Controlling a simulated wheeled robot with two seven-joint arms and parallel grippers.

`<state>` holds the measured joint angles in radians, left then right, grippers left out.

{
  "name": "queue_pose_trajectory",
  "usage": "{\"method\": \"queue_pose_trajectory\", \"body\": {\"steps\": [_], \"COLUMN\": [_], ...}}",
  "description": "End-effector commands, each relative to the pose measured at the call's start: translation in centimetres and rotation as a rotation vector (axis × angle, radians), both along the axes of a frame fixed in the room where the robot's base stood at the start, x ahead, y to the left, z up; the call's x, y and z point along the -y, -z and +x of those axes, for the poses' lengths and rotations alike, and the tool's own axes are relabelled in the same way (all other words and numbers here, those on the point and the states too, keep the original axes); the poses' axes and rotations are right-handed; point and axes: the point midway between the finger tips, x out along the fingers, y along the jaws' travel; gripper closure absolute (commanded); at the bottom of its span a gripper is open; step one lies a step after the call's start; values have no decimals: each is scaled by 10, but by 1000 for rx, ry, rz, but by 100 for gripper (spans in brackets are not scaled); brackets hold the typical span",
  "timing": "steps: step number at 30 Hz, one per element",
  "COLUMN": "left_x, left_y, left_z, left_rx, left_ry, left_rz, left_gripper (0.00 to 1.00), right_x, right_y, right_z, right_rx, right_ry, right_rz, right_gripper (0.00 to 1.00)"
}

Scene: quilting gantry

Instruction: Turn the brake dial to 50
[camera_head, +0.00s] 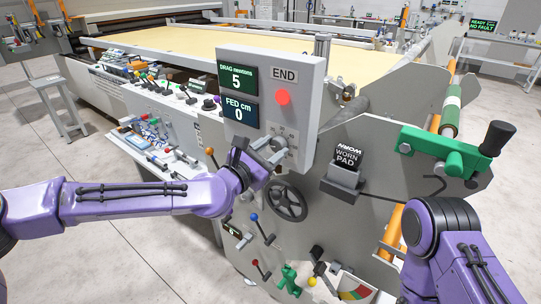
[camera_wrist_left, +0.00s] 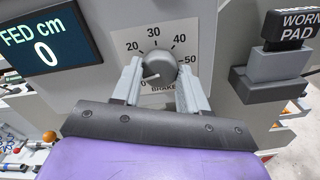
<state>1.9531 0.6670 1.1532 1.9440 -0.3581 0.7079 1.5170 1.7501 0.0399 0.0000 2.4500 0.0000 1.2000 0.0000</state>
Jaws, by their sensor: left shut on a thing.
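The brake dial (camera_wrist_left: 157,64) is a round grey knob on a pale plate marked 20, 30, 40 and 50, with BRAKE below. A pale pointer line on the knob points to the lower left, towards the low end of the scale; a finger hides part of that side. My left gripper (camera_wrist_left: 158,82) is shut on the dial, one finger at each side of it. In the head view the left gripper (camera_head: 275,150) is at the lower part of the grey panel (camera_head: 307,70), partly covering the dial (camera_head: 279,143). My right gripper is out of view.
The panel has a screen (camera_head: 237,78) reading DRAG newtons 5, another (camera_head: 240,110) reading FED cm 0, and a red END button (camera_head: 283,97). A black handwheel (camera_head: 287,203) is below, and a WORN PAD box (camera_head: 345,175) is to the right.

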Motion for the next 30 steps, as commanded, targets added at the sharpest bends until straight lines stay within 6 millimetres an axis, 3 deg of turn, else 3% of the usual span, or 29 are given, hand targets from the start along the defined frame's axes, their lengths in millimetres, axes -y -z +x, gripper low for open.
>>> {"method": "queue_pose_trajectory", "body": {"steps": [9, 30], "left_x": [1, 1], "left_y": [3, 2], "left_z": [0, -1], "left_rx": [179, 570], "left_ry": [0, -2], "left_rz": [243, 783], "left_gripper": [87, 87], "right_x": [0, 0], "right_y": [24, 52], "right_z": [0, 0], "right_rx": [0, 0], "right_ry": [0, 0], "right_rz": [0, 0], "right_gripper": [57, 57]}}
